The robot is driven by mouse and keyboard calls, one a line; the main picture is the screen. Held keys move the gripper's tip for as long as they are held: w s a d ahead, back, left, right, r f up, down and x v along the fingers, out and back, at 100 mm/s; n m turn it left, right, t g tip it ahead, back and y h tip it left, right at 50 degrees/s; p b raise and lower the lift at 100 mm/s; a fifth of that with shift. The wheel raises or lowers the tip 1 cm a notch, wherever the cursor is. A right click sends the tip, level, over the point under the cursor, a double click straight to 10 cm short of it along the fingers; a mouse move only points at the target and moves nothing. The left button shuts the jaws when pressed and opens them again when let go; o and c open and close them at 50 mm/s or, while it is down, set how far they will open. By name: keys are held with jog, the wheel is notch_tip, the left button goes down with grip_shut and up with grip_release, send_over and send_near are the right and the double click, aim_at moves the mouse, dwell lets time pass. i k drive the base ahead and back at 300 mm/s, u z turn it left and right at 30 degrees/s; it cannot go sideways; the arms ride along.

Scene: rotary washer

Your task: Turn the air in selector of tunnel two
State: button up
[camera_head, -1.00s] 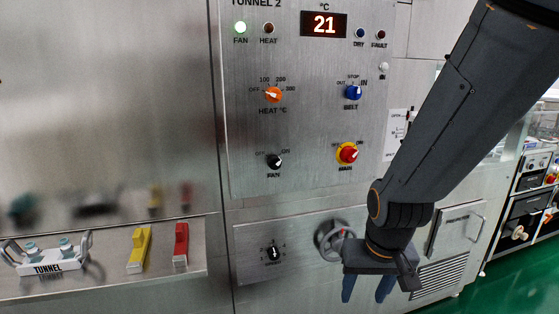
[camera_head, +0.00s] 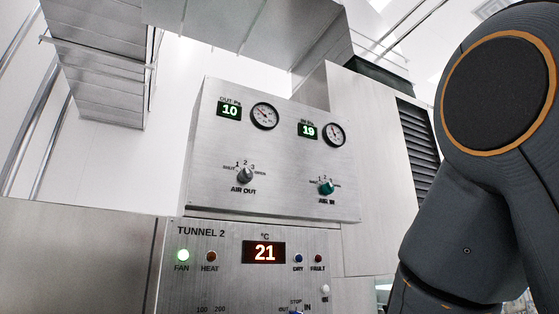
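My dark arm fills the right side, well apart from the knob. My gripper is out of view below.
Two round gauges with green displays, 10 (camera_head: 230,111) and 19 (camera_head: 308,130), sit above the selectors. Steel ducting (camera_head: 100,60) hangs at the upper left. A dark louvred vent (camera_head: 415,145) is behind the panel, near my arm. The space before the selectors looks clear.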

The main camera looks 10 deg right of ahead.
aim_at(327, 187)
jog(key=u, duration=0.95)
jog(key=k, duration=0.7)
jog(key=z, duration=0.9)
